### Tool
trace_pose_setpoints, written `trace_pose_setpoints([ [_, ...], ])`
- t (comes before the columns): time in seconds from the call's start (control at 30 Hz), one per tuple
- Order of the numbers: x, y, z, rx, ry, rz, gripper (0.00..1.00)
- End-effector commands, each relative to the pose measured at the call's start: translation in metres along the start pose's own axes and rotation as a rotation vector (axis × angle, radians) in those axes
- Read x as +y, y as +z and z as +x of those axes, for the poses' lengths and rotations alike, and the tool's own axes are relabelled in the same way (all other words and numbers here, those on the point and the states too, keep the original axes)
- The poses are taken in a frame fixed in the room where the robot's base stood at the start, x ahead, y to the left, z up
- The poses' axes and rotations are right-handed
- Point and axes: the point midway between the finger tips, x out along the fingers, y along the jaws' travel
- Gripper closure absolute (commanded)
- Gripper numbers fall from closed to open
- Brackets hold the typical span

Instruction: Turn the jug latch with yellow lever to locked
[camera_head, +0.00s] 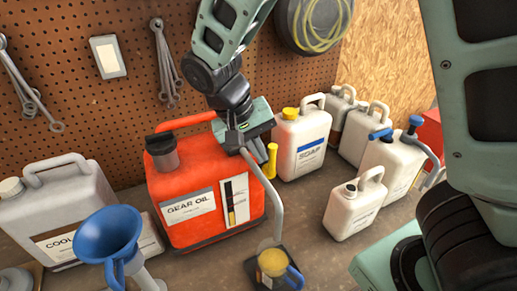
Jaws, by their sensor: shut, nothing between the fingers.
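The red gear oil jug (195,180) stands upright left of centre, with a dark grey cap. A yellow lever (271,160) stands up at its right side. A grey curved tube (277,205) runs down beside the lever towards a small cup. I cannot make out the latch's body or its exact position; my gripper hides part of that area. My gripper (236,148) is shut and empty over the jug's upper right corner, just left of the yellow lever. I cannot tell whether it touches the jug or tube.
The cup (273,264) with a blue handle stands in front. A blue funnel (106,236) is at front left. A white soap jug (301,142) stands behind the lever, with several white jugs further right. Pegboard (130,100) closes off the back. Some bench is clear at centre right.

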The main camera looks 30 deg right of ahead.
Motion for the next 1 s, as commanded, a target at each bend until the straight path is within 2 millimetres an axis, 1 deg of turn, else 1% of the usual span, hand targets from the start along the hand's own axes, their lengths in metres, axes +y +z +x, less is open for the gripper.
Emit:
trace_pose_setpoints([
  [0.23,0.001,0.0,0.0,-0.001,-0.007,0.0,1.0],
  [0.77,0.008,-0.002,0.0,-0.018,-0.097,-0.007,1.0],
  [1.0,0.015,-0.006,0.002,-0.034,-0.18,-0.008,1.0],
])
